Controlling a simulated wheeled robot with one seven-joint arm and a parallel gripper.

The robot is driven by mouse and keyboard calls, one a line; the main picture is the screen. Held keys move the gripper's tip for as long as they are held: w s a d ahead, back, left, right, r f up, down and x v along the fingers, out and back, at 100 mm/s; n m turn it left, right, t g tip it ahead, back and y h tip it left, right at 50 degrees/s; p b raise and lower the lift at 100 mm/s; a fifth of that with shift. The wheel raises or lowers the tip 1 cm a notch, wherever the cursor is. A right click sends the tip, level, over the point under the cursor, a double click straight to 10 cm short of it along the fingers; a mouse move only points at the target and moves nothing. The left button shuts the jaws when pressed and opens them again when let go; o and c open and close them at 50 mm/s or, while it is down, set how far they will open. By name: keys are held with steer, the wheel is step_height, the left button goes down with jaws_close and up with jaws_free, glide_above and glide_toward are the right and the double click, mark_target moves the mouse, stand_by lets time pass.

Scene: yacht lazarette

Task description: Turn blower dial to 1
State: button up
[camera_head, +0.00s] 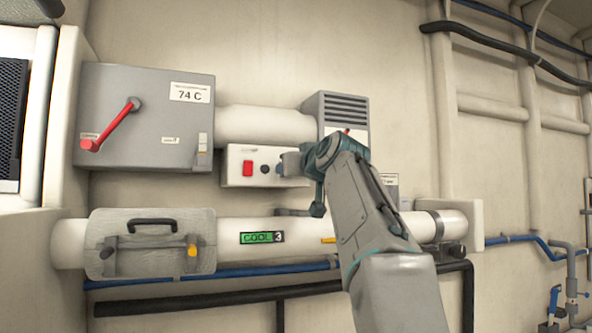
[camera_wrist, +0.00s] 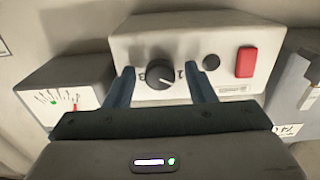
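The blower dial (camera_wrist: 160,74) is a round black knob on a pale control box (camera_wrist: 222,45), with a 3 to its left and a 1 to its right in the wrist view. Which number its pointer marks is too small to tell. My gripper (camera_wrist: 160,68) is open, one finger on each side of the dial, with visible gaps; I see no contact. In the head view my gripper (camera_head: 291,163) is at the right part of the control box (camera_head: 233,179) and hides the dial. A green display (camera_head: 262,238) reads COOL 3.
A red switch (camera_wrist: 246,62) and a small black button (camera_wrist: 211,62) sit beside the dial. A gauge box (camera_wrist: 68,88) is close on the left. A grey box with a red lever (camera_head: 112,123) and a white pipe (camera_head: 225,230) are near.

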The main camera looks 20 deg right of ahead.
steer(key=s+b, duration=0.4)
steer(key=s, duration=0.9)
steer(key=shift+s, duration=0.4)
steer(key=a+f+m+g+y+p, duration=0.15)
steer(key=a+f+g, duration=0.25)
steer(key=f, duration=0.9)
steer(key=a+f+g+h+p, duration=0.1)
steer(key=a+f+g+p, duration=0.25)
steer(key=f, duration=1.05)
steer(key=s+a+f+g+p, duration=0.1)
steer(key=s+f+g, duration=0.3)
steer(key=s+f, duration=0.4)
steer(key=s+a+f+n+g+p, duration=0.1)
steer(key=s+a+f+g+p, duration=0.1)
steer(key=s+f, duration=0.7)
step_height(320, 180, down, 7)
steer(key=shift+s+a+f+g+p, duration=0.2)
steer(key=shift+s+a+g+p, duration=0.1)
steer(key=shift+a+g, duration=0.55)
